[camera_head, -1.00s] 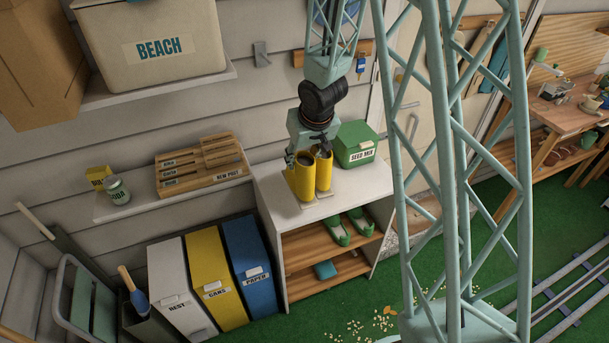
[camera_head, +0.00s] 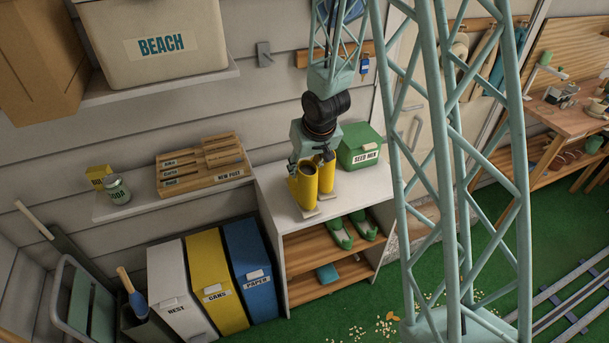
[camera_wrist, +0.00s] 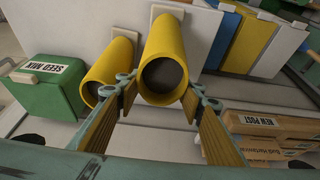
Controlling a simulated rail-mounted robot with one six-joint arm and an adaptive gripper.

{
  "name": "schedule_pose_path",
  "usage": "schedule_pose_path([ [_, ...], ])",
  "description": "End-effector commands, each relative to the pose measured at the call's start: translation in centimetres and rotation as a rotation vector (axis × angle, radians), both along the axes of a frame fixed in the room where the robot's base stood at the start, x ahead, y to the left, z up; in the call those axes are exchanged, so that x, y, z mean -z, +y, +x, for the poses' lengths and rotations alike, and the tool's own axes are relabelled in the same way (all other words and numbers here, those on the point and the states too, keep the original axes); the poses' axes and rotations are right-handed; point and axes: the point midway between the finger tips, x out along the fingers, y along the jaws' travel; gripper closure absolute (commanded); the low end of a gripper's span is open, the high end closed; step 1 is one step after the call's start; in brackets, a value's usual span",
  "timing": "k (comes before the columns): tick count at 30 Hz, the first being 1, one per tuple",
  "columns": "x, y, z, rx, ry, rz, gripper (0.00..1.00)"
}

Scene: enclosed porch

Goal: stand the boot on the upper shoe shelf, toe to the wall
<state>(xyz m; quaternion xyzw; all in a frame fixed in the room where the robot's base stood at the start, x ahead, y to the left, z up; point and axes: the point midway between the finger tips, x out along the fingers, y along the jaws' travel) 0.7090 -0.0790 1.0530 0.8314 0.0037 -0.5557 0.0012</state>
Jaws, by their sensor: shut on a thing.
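Two yellow boots stand side by side on the white top of the shoe rack (camera_head: 283,193), each with a pale piece at the foot pointing to the front. My gripper (camera_head: 310,160) is shut on the left boot (camera_head: 302,191) near its open top. In the wrist view the fingers (camera_wrist: 160,88) lie on either side of this boot's mouth (camera_wrist: 167,50). The other boot (camera_head: 327,178) is close beside it, to the right. I cannot tell whether the held boot's sole touches the top. The upper shoe shelf (camera_head: 310,247) below holds a pair of green shoes (camera_head: 352,231).
A green SEED MIX box (camera_head: 360,146) stands behind right on the rack top. The lower shelf (camera_head: 310,286) holds a small teal item (camera_head: 327,273). Bins, including a blue PAPER bin (camera_head: 250,262), stand left of the rack. My lattice column crosses the view at right.

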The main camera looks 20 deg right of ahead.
Motion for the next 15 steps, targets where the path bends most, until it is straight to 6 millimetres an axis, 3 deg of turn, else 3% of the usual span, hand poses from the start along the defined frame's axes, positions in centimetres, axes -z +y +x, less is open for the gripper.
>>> schedule_pose_path([
  [6, 2.2, 0.0, 0.0, 0.001, 0.001, 0.0, 0.87],
  [15, 2.3, 0.0, 0.0, 0.0, 0.0, 0.0, 0.87],
])
